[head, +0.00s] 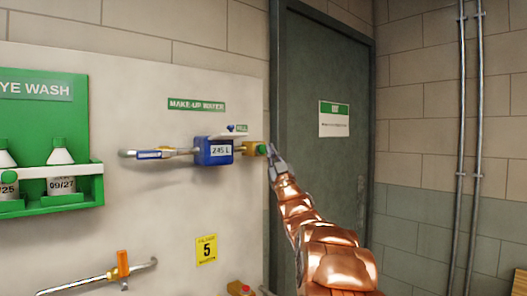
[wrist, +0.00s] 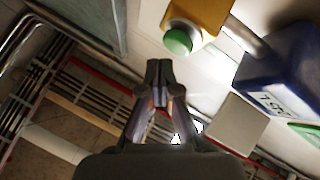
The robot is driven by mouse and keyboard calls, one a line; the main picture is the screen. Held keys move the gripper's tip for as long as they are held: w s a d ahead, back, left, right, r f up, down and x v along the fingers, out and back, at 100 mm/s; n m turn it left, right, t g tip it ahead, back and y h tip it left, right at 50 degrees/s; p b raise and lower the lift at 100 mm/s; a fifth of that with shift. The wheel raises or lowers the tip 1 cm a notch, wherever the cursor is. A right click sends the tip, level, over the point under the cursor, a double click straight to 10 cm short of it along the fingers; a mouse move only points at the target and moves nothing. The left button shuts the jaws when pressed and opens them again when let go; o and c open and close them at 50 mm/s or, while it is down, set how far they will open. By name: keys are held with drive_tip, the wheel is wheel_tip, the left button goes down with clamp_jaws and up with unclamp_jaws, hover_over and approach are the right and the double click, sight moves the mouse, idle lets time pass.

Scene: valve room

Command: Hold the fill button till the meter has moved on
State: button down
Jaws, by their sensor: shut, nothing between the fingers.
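The fill button is a green round button (head: 261,149) on a yellow housing (head: 249,148) at the right end of the pipe; in the wrist view the green button (wrist: 178,41) stands out from the yellow housing (wrist: 205,14). The blue meter (head: 214,159) is left of it and seems to read 245 L; it also shows in the wrist view (wrist: 283,75). My gripper (head: 273,148) is shut and empty, just right of the button in the head view. In the wrist view its fingertips (wrist: 159,67) are beside and apart from the button.
A green MAKE-UP WATER sign (head: 196,105) is above the meter. A dark green door (head: 325,100) is behind my arm. An eye wash station (head: 88,185) hangs at left, and an orange-handled valve (head: 123,263) is below. Vertical pipes (head: 470,110) run at right.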

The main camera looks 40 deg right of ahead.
drive_tip(key=s+b, duration=0.1)
drive_tip(key=s, duration=0.4)
idle(0.3)
drive_tip(key=shift+w+a, duration=0.1)
idle(0.3)
